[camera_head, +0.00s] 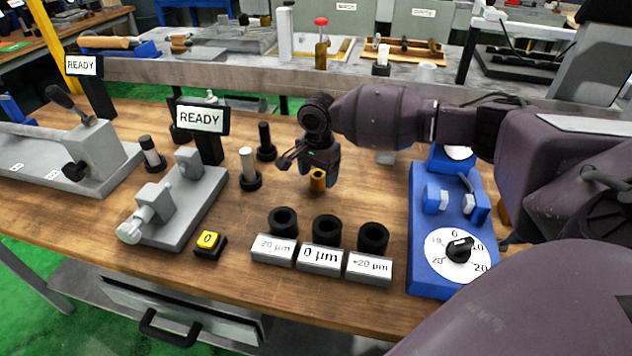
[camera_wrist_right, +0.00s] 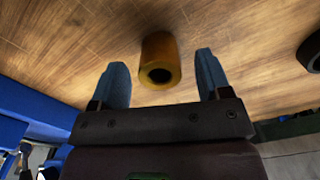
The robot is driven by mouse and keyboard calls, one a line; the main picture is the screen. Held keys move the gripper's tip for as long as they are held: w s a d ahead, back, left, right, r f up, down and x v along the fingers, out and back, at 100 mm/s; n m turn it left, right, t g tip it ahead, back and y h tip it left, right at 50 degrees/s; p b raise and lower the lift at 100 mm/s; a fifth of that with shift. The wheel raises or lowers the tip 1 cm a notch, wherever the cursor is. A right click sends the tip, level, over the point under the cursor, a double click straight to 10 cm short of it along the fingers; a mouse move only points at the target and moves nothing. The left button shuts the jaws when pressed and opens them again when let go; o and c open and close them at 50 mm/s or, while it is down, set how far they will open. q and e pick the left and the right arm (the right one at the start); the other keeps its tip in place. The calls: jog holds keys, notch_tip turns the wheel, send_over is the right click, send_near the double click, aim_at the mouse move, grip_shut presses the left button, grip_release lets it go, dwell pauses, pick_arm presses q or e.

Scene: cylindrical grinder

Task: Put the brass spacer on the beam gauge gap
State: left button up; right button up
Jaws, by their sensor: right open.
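The brass spacer (camera_head: 317,181) is a short hollow cylinder standing on the wooden bench near its middle. In the right wrist view the spacer (camera_wrist_right: 160,60) shows its open end, between and slightly beyond the two blue fingertips. My right gripper (camera_head: 319,174) is open just above it, with space on both sides of the spacer; it also shows in the wrist view (camera_wrist_right: 162,72). The blue device (camera_head: 424,246), which looks like the beam gauge, stands to the right with two blue posts, an empty gap between them and a dial knob. My left gripper is not in view.
Three black rings (camera_head: 327,229) stand behind labelled grey blocks (camera_head: 320,259) in front of the spacer. A grey fixture (camera_head: 185,205) and a yellow button (camera_head: 208,240) are at left. Black-based pins (camera_head: 249,170) stand left of my gripper. My right arm spans above the blue device.

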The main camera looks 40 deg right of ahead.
jog(key=shift+c, duration=0.5)
jog(key=c, duration=1.2)
jog(key=shift+o, duration=0.2)
jog(key=shift+r, duration=0.15)
